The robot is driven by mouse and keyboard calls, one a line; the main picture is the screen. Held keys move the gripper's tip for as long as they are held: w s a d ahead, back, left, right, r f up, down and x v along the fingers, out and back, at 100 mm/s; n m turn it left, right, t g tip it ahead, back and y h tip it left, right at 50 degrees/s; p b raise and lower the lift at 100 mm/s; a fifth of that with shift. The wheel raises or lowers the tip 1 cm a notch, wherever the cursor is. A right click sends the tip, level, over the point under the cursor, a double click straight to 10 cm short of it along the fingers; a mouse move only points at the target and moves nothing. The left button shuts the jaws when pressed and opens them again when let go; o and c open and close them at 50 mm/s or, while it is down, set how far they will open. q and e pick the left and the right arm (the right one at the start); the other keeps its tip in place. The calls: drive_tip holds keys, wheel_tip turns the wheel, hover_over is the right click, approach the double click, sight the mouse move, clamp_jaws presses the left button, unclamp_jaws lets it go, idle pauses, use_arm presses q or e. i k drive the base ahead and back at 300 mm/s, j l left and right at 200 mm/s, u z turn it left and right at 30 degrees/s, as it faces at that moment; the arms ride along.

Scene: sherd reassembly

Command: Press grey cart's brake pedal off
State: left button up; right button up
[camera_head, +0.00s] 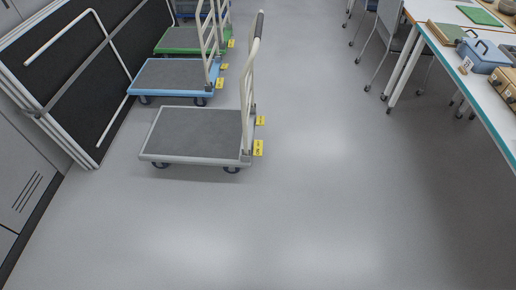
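The grey cart (196,133) stands on the floor left of the picture's middle, nearest of the carts. It has a dark grey deck with a pale rim, dark wheels and an upright pale handle (249,85) at its right end. Two small yellow tags or pedals (258,148) show at the handle end, one near and one farther back. I cannot tell from here which of them is the brake pedal, or its position. Neither of my grippers is in view.
A blue cart (172,76) and a green cart (182,40) stand behind the grey one. Folded dark panels with pale frames (72,75) lean at the left, beside grey cabinets (28,165). A table (460,60) with boxes and chairs stand at the right. The middle floor is clear.

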sight(258, 144)
drive_tip(key=i+l+u, duration=0.4)
drive_tip(key=i, duration=0.25)
drive_tip(key=i+l+u, duration=0.35)
drive_tip(key=i, duration=0.25)
drive_tip(key=i+l+u, duration=0.4)
drive_tip(key=i+l, duration=0.15)
drive_tip(key=l, duration=0.2)
